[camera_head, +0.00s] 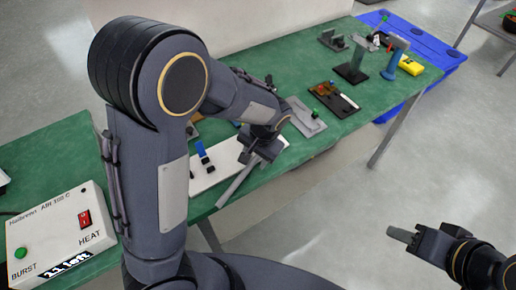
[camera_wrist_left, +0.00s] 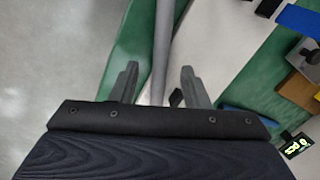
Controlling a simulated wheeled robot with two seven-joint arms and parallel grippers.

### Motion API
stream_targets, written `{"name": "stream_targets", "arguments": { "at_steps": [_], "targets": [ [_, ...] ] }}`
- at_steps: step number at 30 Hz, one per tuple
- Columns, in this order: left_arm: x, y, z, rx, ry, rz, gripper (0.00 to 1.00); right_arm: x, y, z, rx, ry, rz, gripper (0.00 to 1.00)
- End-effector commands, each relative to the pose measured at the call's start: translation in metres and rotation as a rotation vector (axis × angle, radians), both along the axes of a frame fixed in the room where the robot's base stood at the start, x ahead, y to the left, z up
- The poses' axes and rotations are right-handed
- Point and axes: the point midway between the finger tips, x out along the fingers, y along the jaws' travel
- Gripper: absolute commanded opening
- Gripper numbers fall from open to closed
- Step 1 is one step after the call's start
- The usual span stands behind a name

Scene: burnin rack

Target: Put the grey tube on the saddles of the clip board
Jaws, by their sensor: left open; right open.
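The grey tube (camera_head: 236,184) is thin and straight and lies at the right end of the white clip board (camera_head: 206,180), reaching past its front edge. In the left wrist view the tube (camera_wrist_left: 162,45) runs between the two fingers of my left gripper (camera_wrist_left: 158,84), which is open with gaps beside the tube. In the head view my left gripper (camera_head: 257,156) is over the tube's far end. The board carries a blue clip (camera_head: 200,148) and small black pieces (camera_head: 207,163), partly hidden by my left arm. My right gripper (camera_head: 403,236) is off the table, open and empty.
A white heater box (camera_head: 60,230) stands at the left end of the green table (camera_head: 225,215). A grey plate (camera_head: 304,118), a dark board (camera_head: 332,100) and several fixtures stand farther right. A blue crate (camera_head: 410,52) is beyond the table.

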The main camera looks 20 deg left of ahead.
Motion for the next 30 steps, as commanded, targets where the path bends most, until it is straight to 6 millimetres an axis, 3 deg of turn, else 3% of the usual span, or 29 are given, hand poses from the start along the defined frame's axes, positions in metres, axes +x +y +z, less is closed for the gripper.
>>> {"name": "stream_targets", "arguments": {
  "at_steps": [5, 14, 24, 30],
  "targets": [
    [0.0008, 0.0026, -0.0139, 0.0, 0.0, 0.0, 0.42, 0.0, 0.0, -0.001, 0.0, 0.0, 0.0, 0.41],
    [0.001, 0.0029, -0.0156, -0.001, -0.001, 0.0, 0.42, 0.0, 0.0001, -0.0009, 0.0, 0.0, 0.0, 0.41],
    [0.0009, 0.0027, -0.0154, -0.001, -0.001, 0.0, 0.0, 0.0, 0.0001, -0.0009, 0.0, 0.0, 0.0, 0.41],
    [0.0011, 0.003, -0.0156, -0.001, -0.001, 0.0, 0.0, 0.0, 0.0001, -0.0009, 0.0, 0.0, 0.0, 0.41]
  ]
}}
